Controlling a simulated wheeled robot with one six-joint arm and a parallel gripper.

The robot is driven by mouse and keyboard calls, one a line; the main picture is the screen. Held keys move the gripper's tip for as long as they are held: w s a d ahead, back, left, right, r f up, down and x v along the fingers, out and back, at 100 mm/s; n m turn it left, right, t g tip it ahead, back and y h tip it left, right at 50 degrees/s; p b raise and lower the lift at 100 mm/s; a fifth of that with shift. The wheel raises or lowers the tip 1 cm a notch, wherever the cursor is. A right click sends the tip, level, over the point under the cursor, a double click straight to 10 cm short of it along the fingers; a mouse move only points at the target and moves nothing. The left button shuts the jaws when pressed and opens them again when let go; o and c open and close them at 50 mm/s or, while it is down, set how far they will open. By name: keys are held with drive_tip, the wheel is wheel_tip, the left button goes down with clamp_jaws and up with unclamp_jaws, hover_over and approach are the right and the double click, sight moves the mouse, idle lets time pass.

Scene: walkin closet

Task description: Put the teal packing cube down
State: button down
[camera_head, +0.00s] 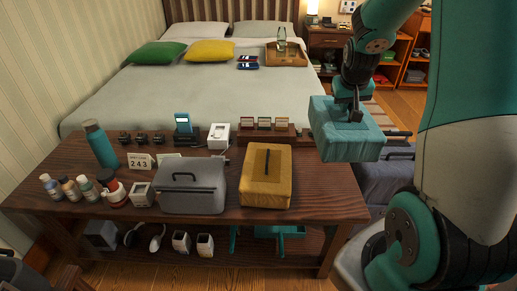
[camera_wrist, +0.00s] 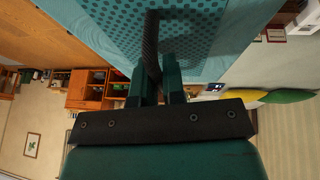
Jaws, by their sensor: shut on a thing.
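The teal packing cube (camera_head: 345,138) hangs in the air from my gripper (camera_head: 355,112), off the right end of the wooden bench and above a dark grey thing there. In the wrist view, my gripper (camera_wrist: 160,82) is shut on the dark strap handle of the cube (camera_wrist: 200,40), whose top has a dotted mesh panel. A mustard yellow packing cube (camera_head: 254,188) lies on the bench to the left, apart from the teal one. The underside of the teal cube is hidden.
The wooden bench (camera_head: 325,203) holds a grey case (camera_head: 192,197), a teal bottle (camera_head: 100,144), several small bottles and dark stands. Its right end is bare. The bed (camera_head: 200,95) is behind it. A dark grey thing (camera_head: 385,180), perhaps an open suitcase, stands right of the bench.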

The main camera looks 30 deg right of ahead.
drive_tip(key=shift+s+d+f, duration=0.15)
drive_tip(key=shift+d+f, duration=0.05)
drive_tip(key=shift+f, duration=0.1)
wheel_tip(320, 180, down, 19)
drive_tip(key=b, duration=0.3)
drive_tip(key=shift+f, duration=0.15)
drive_tip(key=shift+f, duration=0.1)
drive_tip(key=c, duration=1.7)
unclamp_jaws()
drive_tip(key=shift+f, duration=0.1)
drive_tip(key=o, duration=0.5)
drive_tip(key=shift+s, duration=0.1)
